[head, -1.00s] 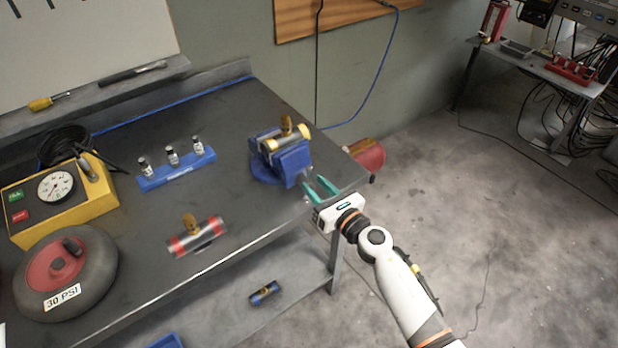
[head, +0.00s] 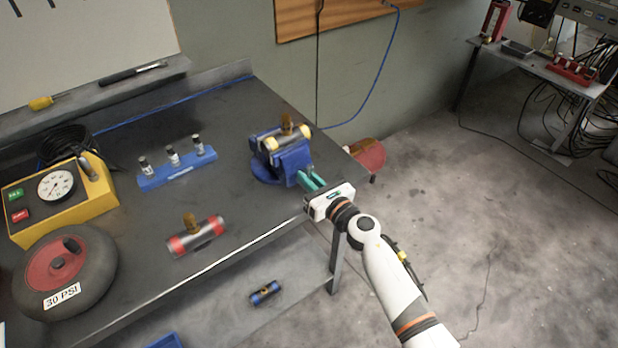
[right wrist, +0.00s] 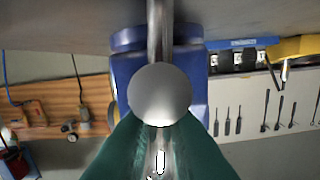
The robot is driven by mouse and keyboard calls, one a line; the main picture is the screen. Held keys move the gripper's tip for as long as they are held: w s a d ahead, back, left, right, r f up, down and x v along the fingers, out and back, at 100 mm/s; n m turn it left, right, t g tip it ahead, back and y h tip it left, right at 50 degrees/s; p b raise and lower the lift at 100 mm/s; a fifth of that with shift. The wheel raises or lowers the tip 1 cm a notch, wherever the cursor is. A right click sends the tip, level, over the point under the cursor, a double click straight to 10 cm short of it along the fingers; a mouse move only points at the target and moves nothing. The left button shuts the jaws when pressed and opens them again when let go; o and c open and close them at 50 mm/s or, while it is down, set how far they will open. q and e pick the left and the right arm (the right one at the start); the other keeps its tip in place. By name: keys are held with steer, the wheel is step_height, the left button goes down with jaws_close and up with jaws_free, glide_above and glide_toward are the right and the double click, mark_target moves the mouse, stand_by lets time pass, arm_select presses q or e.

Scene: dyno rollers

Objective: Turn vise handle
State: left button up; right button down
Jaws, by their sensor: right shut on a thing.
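The blue vise (head: 268,168) stands at the right end of the dark workbench (head: 130,215). A cylinder with yellow ends (head: 272,143) sits in its jaws. In the right wrist view the vise (right wrist: 125,75) is straight ahead, with its metal handle bar (right wrist: 160,40) upright in the picture and a round metal knob (right wrist: 160,93) in front. My right gripper (head: 309,181) is at the vise's front, its green fingers closed on the handle. They flank the handle in the right wrist view (right wrist: 160,140). In the head view the fingers hide most of the handle. My left gripper is not in view.
A red-banded cylinder (head: 196,237) and a blue rack with small bottles (head: 178,174) lie left of the vise. A wheel (head: 65,272) and a yellow gauge box (head: 62,205) are farther left. A red cylinder (head: 368,157) is beyond the bench's right end.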

steer(key=shift+m, duration=0.4)
steer(key=m, duration=0.2)
steer(key=shift+w+d+f+m, duration=0.1)
steer(key=shift+w+d+m, duration=0.1)
steer(key=shift+d+m, duration=0.1)
steer(key=m, duration=0.4)
steer(key=shift+w+d+f+m, duration=0.2)
steer(key=shift+d+f+m, duration=0.05)
steer(key=shift+f+m, duration=0.05)
steer(key=m, duration=0.3)
steer(key=shift+w+d+f+m, duration=0.1)
steer(key=shift+d+f+m, duration=0.05)
steer(key=shift+f+m, duration=0.2)
steer(key=m, duration=0.3)
steer(key=shift+d+f+m+p, duration=0.1)
steer(key=shift+f+m+p, duration=0.15)
steer(key=shift+f+p, duration=0.05)
steer(key=m, duration=0.3)
steer(key=shift+f+m, duration=0.4)
steer(key=m, duration=0.3)
steer(key=shift+f+m, duration=0.3)
steer(key=shift+f, duration=0.1)
steer(key=m, duration=0.3)
steer(key=shift+a+f, duration=0.25)
steer(key=shift+s+a+f+m+p, duration=0.15)
steer(key=shift+s+m, duration=0.05)
steer(key=shift+m, duration=0.85)
steer(key=shift+s+a+f+m+p, duration=0.1)
steer(key=shift+s+f+m+p, duration=0.05)
steer(key=shift+m, duration=0.9)
